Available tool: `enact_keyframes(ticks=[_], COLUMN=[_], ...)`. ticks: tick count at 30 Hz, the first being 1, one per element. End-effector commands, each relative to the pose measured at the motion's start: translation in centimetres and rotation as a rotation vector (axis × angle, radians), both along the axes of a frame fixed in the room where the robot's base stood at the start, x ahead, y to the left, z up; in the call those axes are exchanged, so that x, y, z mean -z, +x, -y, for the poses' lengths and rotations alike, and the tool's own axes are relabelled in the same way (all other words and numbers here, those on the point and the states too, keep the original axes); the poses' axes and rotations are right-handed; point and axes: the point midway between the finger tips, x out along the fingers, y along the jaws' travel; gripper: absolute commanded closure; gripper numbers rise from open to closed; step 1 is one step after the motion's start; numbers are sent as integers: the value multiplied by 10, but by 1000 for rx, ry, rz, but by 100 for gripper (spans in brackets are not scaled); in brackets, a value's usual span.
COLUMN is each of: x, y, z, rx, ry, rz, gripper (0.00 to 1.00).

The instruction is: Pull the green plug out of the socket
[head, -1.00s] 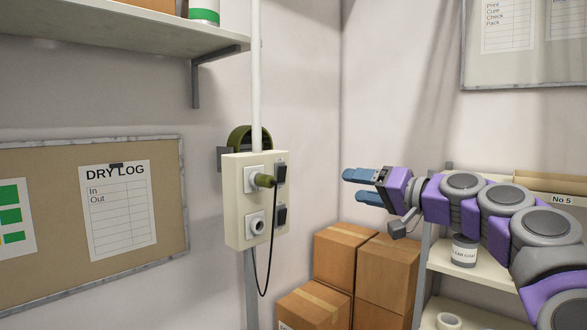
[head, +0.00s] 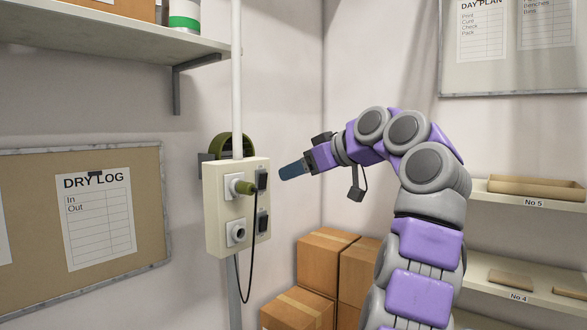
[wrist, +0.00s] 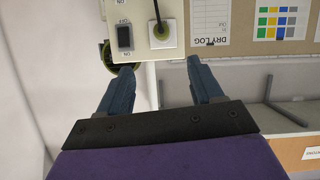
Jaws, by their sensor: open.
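The green plug (head: 243,187) sits in the upper socket (head: 231,187) of a cream wall box (head: 225,243). A black cord hangs from it in a loop. In the wrist view the plug (wrist: 161,30) shows at the top, beyond my gripper's fingertips, with its cord running up. My gripper (head: 284,173) is to the right of the plug in the head view, apart from it, pointing left at it. In the wrist view its two blue fingers (wrist: 162,65) are spread with nothing between them.
The box has a second socket (head: 237,233) below and black switches (head: 262,180) beside the sockets. A conduit (head: 237,80) rises above it. Cardboard boxes (head: 327,255) stand below right, and shelves (head: 540,200) are at the right. Air between gripper and box is clear.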

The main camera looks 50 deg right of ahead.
Motion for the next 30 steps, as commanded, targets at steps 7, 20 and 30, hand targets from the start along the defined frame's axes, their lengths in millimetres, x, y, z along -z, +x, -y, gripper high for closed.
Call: enact_keyframes(ticks=[7,20,30], x=[15,44,60], y=[35,105,148], z=[-3,-5,-7], rx=[1,0,0], ry=[1,4,4], rz=[-2,-1,-1], gripper=[34,34,34])
